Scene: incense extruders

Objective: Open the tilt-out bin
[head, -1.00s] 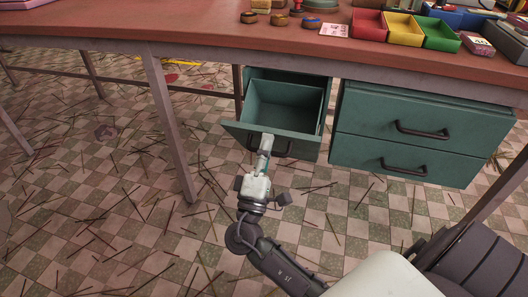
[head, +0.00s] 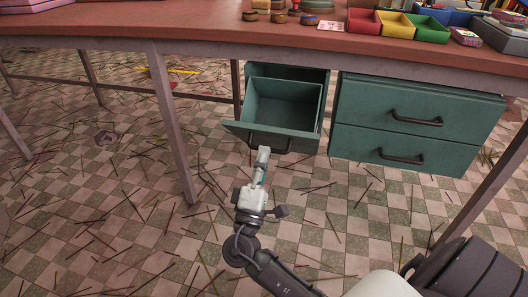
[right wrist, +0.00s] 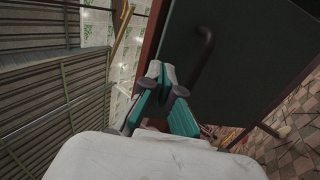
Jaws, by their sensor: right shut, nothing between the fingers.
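The green tilt-out bin (head: 285,108) under the table stands tilted out, with its open top and empty inside showing in the head view. Its dark handle (head: 270,143) is on the front panel. My right gripper (head: 263,152) is shut and empty, just below and in front of the handle, seemingly apart from it. In the right wrist view the shut fingers (right wrist: 162,72) show beside the dark front panel (right wrist: 245,60) and its handle (right wrist: 203,55). My left gripper is not in view.
A closed green two-drawer unit (head: 415,120) hangs to the right of the bin. The red-brown tabletop (head: 200,28) above carries coloured trays (head: 396,24) and small jars. A metal table leg (head: 173,125) stands to the left. Thin sticks litter the tiled floor.

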